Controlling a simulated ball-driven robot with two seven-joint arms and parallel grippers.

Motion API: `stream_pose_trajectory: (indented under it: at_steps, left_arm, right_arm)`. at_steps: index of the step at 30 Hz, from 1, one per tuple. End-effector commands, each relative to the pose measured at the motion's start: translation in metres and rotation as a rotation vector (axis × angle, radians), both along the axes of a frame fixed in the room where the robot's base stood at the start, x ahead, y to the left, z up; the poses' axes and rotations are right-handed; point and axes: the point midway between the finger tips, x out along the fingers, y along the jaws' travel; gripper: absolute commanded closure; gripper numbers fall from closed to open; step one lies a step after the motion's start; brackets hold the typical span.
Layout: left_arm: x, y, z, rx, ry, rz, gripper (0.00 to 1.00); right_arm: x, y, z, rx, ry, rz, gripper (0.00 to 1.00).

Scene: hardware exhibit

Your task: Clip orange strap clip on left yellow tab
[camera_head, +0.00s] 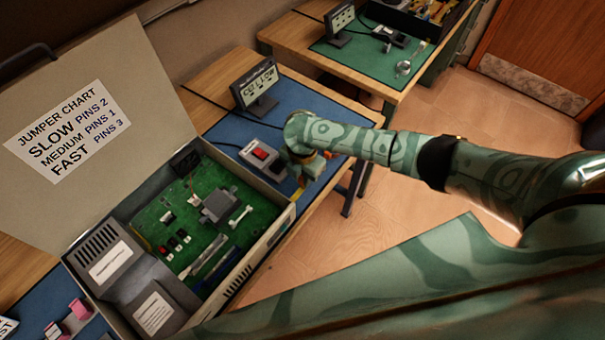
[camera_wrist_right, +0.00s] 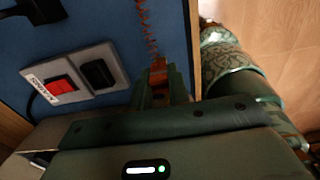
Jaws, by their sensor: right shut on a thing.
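My right gripper (camera_head: 308,172) is over the blue mat near the bench's front edge. In the right wrist view its fingers (camera_wrist_right: 160,88) are shut on a small orange piece, which looks like the orange strap clip (camera_wrist_right: 158,72). A coiled orange-red cord (camera_wrist_right: 147,30) runs from it across the mat. A small yellow piece (camera_head: 298,194) shows just below the gripper in the head view, by the bench edge; I cannot tell whether it is the left yellow tab. No yellow tab is clear in the wrist view. My left gripper is not in view.
A grey switch box with a red rocker (camera_head: 260,154) sits left of the gripper, and it also shows in the wrist view (camera_wrist_right: 60,86). A small display (camera_head: 256,86) stands behind it. An open case with a green circuit board (camera_head: 180,210) is at left. Another bench (camera_head: 415,95) stands behind.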

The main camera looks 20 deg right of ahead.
Motion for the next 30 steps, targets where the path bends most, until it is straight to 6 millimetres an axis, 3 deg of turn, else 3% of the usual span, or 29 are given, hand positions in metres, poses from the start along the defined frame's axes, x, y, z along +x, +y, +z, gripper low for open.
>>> stream_pose_trajectory:
  at_steps: [30]
  left_arm:
    - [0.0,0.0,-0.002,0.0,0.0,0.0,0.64]
  right_arm:
    - [0.0,0.001,-0.01,0.001,0.001,0.0,0.95]
